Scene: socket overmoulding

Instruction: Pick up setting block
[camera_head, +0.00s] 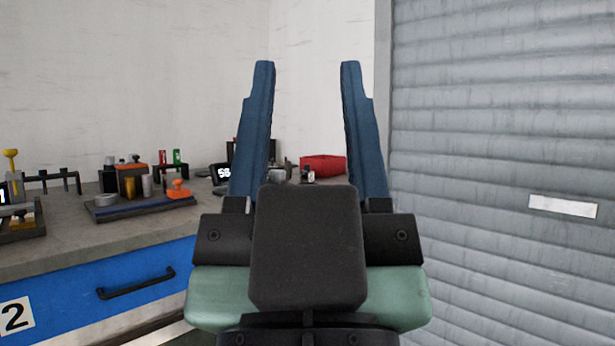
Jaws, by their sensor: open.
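My gripper (308,66) fills the middle of the head view, its two long blue fingers pointing up and standing wide apart. It is open, with nothing between the fingers. Behind and to the left is a grey worktop (60,237) with many small parts. I cannot tell which of them is the setting block. My gripper hides part of the worktop's right end.
A blue drawer (75,295) with a black handle is under the worktop. A black rack (52,178) and another tray (30,228) stand at the left. A red bin (322,164) is at the back. A grey roller shutter (500,120) closes off the right.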

